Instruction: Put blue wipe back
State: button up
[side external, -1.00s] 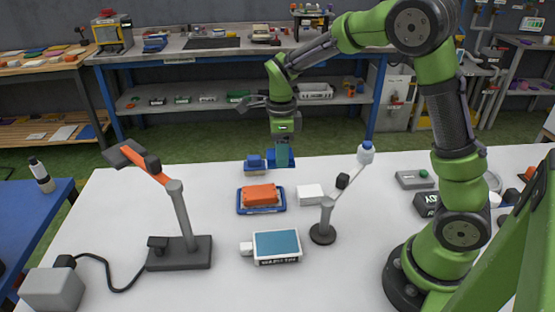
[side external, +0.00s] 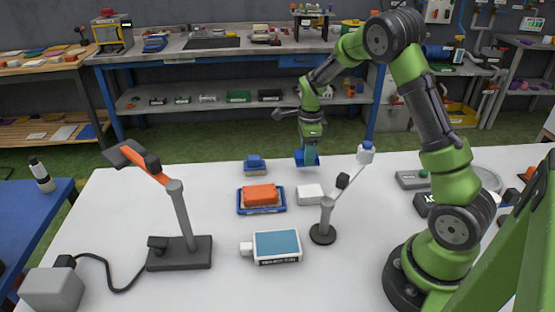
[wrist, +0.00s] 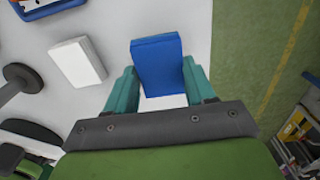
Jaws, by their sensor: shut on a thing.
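My gripper (side external: 309,150) is shut on the blue wipe (wrist: 157,60), a flat-sided blue block between its two teal fingers in the wrist view. In the side view the wipe (side external: 300,158) shows as a small blue patch at the fingertips, partly hidden by a finger. It is near the far edge of the white table, behind the white block (side external: 310,194). Whether the wipe touches the table is hard to tell. Another blue item (side external: 255,165) stands to the left of my gripper. An orange block (side external: 260,194) lies on a blue tray (side external: 243,209) nearer the camera.
A stand with a thin rod and blue-capped white top (side external: 325,232) is right of the white block. A white device with a blue-grey top (side external: 277,245) and a lamp-like orange-armed stand (side external: 180,252) are nearer. The table's far edge is close behind my gripper.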

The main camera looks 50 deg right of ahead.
jog(key=shift+f, duration=1.7)
jog(key=shift+f, duration=0.1)
jog(key=o, duration=1)
